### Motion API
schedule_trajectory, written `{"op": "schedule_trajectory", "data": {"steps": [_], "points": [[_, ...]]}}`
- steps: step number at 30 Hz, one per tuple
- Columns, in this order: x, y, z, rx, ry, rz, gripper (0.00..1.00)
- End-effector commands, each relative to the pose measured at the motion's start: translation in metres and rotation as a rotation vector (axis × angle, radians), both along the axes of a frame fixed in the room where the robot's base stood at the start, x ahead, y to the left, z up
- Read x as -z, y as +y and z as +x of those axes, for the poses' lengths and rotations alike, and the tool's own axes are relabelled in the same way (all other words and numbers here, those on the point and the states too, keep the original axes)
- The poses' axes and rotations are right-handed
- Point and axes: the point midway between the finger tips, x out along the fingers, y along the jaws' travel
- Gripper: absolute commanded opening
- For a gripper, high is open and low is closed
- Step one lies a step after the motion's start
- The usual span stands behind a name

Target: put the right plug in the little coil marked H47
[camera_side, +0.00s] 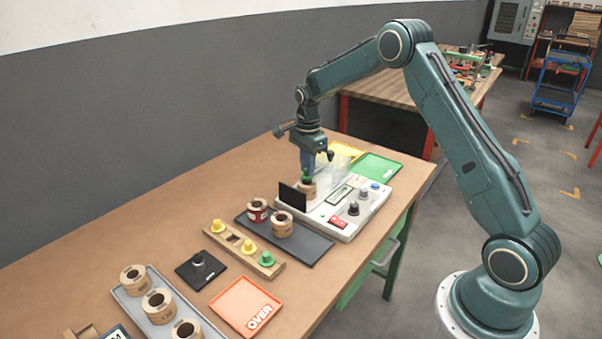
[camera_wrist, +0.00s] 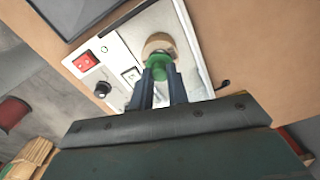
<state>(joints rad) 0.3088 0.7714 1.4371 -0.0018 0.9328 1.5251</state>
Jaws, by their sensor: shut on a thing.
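My gripper (camera_side: 308,166) is over the white test device (camera_side: 345,222), shut on a green plug (camera_wrist: 157,68). The green plug also shows in the side view (camera_side: 307,178), at the top of a small tan coil (camera_side: 307,191) that stands on the device. This coil shows between and beyond the fingers in the wrist view (camera_wrist: 156,44). I cannot tell how far the plug is inside it, and no mark on it is readable. A wooden plug rack (camera_side: 231,239) holds two yellow plugs and a green plug (camera_side: 266,259), with an empty place between the yellow ones.
A dark tray (camera_side: 310,248) holds two coils (camera_side: 257,209), (camera_side: 282,224). A grey tray (camera_side: 130,306) holds several coils. An orange tray marked OVER (camera_side: 240,300), a green tray (camera_side: 380,166) and a yellow tray (camera_side: 352,152) lie around. A black panel (camera_side: 292,198) stands near the gripper.

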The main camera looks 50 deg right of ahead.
Motion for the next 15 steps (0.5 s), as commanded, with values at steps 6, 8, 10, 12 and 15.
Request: {"op": "schedule_trajectory", "data": {"steps": [6, 8, 10, 12, 15], "points": [[0.0017, 0.0, -0.0001, 0.0, 0.001, 0.0, 0.0], [0.003, 0.0, -0.0001, 0.0, 0.001, 0.0, 0.0], [0.0047, 0.0001, -0.0002, 0.0, 0.001, 0.0, 0.0], [0.0065, 0.0001, -0.0002, 0.0, 0.001, 0.0, 0.0], [0.009, 0.0, -0.0001, 0.0, 0.001, 0.0, 0.0]]}}
